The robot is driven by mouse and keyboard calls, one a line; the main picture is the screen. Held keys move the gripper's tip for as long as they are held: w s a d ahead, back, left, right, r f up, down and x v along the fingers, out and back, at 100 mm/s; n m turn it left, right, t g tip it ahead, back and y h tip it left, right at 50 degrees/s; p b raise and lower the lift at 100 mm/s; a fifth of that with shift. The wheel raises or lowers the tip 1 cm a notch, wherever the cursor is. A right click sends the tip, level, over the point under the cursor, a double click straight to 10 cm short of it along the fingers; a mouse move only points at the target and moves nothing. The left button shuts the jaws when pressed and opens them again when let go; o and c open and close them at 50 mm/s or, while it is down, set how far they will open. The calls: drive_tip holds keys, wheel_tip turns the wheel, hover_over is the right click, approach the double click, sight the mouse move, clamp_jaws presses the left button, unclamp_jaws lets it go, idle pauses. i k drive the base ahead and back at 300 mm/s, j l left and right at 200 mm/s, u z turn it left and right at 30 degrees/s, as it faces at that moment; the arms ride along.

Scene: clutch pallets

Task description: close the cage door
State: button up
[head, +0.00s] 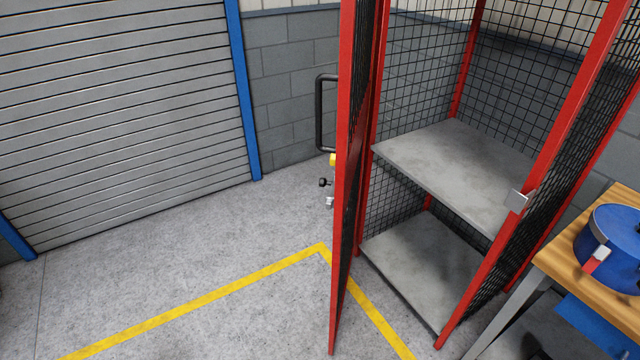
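The cage (473,95) has a red frame, black mesh walls and grey shelves, and stands right of centre in the head view. Its door (345,200) is a red-framed mesh panel, swung open and seen nearly edge-on at the cage's left side. A black bar handle (319,115) sticks out on the left of the door. A small metal catch plate (517,201) is on the cage's right front post. My gripper is not in view.
A wooden-topped table (560,262) with a blue pot (613,245) stands close to the cage's right. Small yellow and black items (326,182) show behind the door's left edge. A yellow floor line (210,298) runs in front. The floor at left is clear before the roller shutter (120,110).

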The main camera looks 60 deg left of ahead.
sight(349, 150)
drive_tip(key=k+j+u, duration=0.15)
drive_tip(key=j+u, duration=0.25)
drive_tip(key=k+j+u, duration=0.15)
drive_tip(key=u, duration=0.25)
drive_tip(key=j+u, duration=0.4)
drive_tip(key=u, duration=0.3)
drive_tip(key=i+l+u, duration=0.15)
drive_tip(key=i+u, duration=0.25)
drive_tip(key=i+l+u, duration=0.2)
drive_tip(key=u, duration=0.25)
